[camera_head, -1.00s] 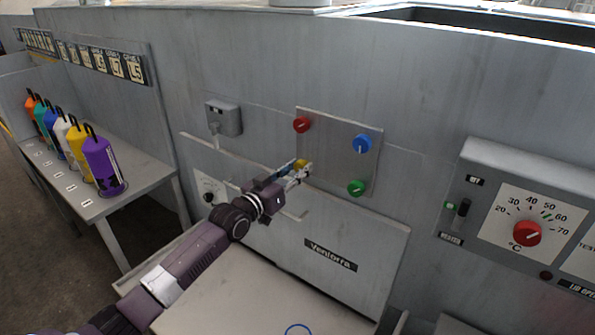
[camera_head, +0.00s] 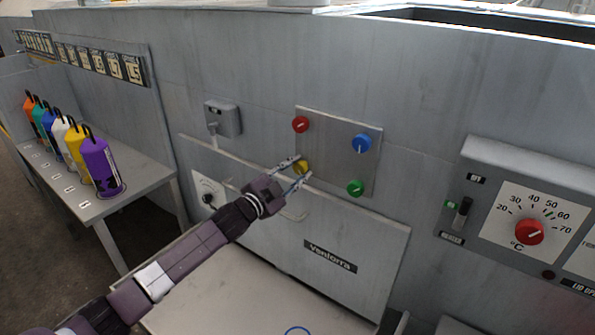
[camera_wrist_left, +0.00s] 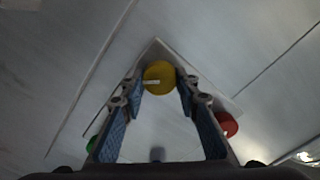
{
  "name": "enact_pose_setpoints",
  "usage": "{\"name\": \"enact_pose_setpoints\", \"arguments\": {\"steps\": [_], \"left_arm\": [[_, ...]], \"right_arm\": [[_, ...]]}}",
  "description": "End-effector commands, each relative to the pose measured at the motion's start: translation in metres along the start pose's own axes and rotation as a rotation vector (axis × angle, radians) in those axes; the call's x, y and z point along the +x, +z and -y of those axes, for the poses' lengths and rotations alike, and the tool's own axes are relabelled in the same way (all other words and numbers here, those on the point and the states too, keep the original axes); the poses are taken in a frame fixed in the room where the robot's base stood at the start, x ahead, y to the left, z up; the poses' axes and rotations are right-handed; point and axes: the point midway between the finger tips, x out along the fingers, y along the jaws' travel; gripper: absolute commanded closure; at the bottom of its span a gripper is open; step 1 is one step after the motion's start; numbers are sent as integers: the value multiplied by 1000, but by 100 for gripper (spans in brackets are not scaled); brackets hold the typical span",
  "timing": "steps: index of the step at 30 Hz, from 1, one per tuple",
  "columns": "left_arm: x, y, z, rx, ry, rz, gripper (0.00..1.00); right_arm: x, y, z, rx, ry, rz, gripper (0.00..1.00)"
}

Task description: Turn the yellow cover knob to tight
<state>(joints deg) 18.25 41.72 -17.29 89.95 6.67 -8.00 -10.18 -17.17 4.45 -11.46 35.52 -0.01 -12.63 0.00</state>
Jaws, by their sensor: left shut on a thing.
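The yellow cover knob (camera_head: 302,167) sits at the lower left of a square metal panel (camera_head: 335,135) on the grey machine wall. My left gripper (camera_head: 303,170) reaches it from the lower left, with one finger above it and one below right. In the left wrist view the yellow knob (camera_wrist_left: 158,75), with a white pointer line, lies between the fingertips (camera_wrist_left: 160,87). The gripper is shut on the knob. No tight or loose marking can be read. My right gripper is not in view.
The panel also carries a red knob (camera_head: 300,124), a blue knob (camera_head: 361,143) and a green knob (camera_head: 355,187).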

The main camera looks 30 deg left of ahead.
Motion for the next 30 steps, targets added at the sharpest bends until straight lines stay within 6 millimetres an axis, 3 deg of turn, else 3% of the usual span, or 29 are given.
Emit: {"name": "enact_pose_setpoints", "arguments": {"steps": [15, 30], "left_arm": [[0, 1, -3, 444, 2, 1, 95], [0, 1, -3, 623, 2, 1, 95]], "right_arm": [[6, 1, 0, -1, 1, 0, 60], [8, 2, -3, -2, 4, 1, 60]]}}
